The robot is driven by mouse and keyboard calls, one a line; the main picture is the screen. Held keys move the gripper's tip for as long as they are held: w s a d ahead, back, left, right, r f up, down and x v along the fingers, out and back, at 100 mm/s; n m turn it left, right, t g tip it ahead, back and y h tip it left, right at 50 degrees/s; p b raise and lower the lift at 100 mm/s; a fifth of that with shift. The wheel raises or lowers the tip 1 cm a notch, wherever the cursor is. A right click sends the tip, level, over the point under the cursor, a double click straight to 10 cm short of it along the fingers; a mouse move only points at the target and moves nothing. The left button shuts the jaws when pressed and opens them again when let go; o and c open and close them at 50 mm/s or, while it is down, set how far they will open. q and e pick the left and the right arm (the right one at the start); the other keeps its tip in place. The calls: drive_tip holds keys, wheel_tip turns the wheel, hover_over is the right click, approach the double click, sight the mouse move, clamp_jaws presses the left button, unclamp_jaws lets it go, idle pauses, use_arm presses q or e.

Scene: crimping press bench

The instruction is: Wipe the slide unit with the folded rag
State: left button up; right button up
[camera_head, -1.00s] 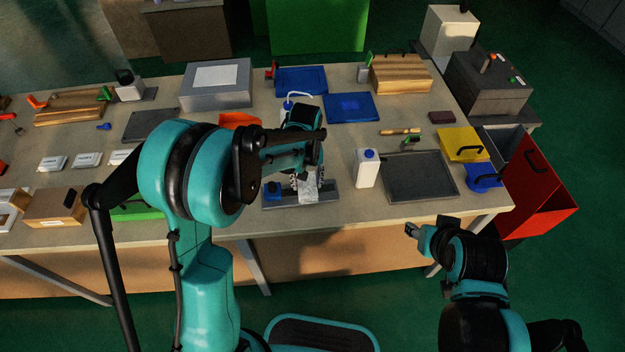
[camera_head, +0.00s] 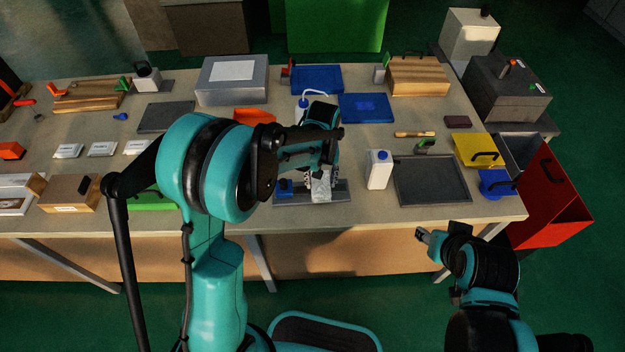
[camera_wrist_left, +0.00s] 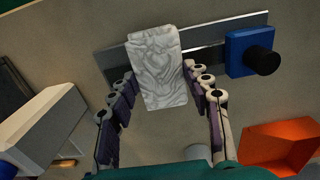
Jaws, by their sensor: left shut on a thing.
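The slide unit is a long grey rail (camera_head: 340,192) with a blue block (camera_head: 285,187) and black knob near its left end, at the table's front edge. In the left wrist view the rail (camera_wrist_left: 207,47) runs behind the rag, and the blue block (camera_wrist_left: 247,52) is on the right. The folded rag (camera_head: 320,186), pale with grey marbling, is between the fingers of my left gripper (camera_wrist_left: 160,92), which is shut on it. The rag (camera_wrist_left: 157,68) overlaps the rail; its contact is hard to tell. My right gripper (camera_head: 421,236) is off the table's front, its jaws unclear.
A white bottle (camera_head: 379,170) and a dark grey tray (camera_head: 432,182) stand right of the slide unit. An orange bin (camera_head: 254,115) and a spouted bottle (camera_head: 303,103) are behind my left gripper. A green tray (camera_head: 152,200) lies to the left, partly hidden by my arm.

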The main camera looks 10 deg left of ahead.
use_arm(q)
drive_tip(key=shift+w+d+f, duration=0.1)
drive_tip(key=shift+w+d, duration=0.1)
drive_tip(key=shift+d, duration=0.5)
drive_tip(key=shift+w+d, duration=0.2)
drive_tip(key=shift+d, duration=0.45)
drive_tip(key=shift+w+d+f, duration=0.1)
drive_tip(key=shift+w+d, duration=0.1)
drive_tip(key=shift+d, duration=0.5)
